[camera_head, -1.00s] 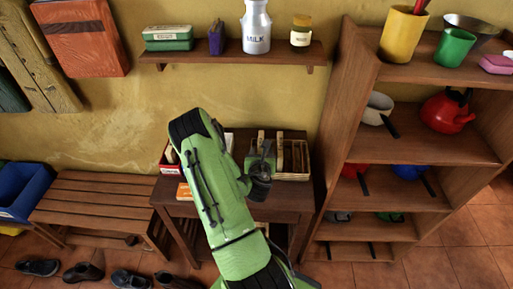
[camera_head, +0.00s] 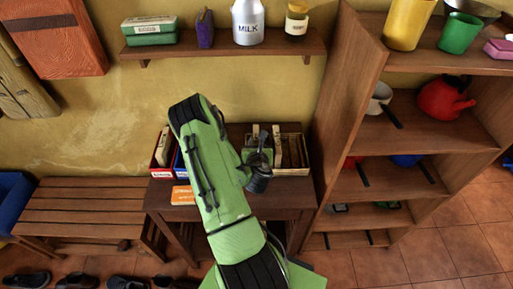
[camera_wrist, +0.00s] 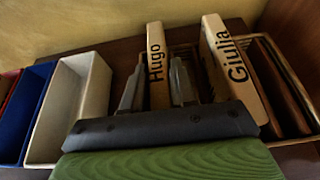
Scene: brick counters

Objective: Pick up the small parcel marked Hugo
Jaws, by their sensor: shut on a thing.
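The small parcel marked Hugo (camera_wrist: 157,68) is a slim cream block standing upright in the wrist view, with its name in dark letters. My gripper (camera_wrist: 158,88) has one dark finger on each side of it and is shut on it. The parcel's lower end is hidden behind the gripper body. A larger cream parcel marked Giulia (camera_wrist: 232,68) stands just to the right, apart from my fingers. In the head view my gripper (camera_head: 262,150) is over the small dark table, partly hidden by my green arm.
A wooden crate (camera_wrist: 302,92) is on the right. White (camera_wrist: 80,118), blue (camera_wrist: 28,112) and red bins are to the left. An orange item (camera_head: 182,195) lies on the table (camera_head: 285,201). A tall shelf unit (camera_head: 345,115) stands close on the right; a wall shelf (camera_head: 220,49) hangs above.

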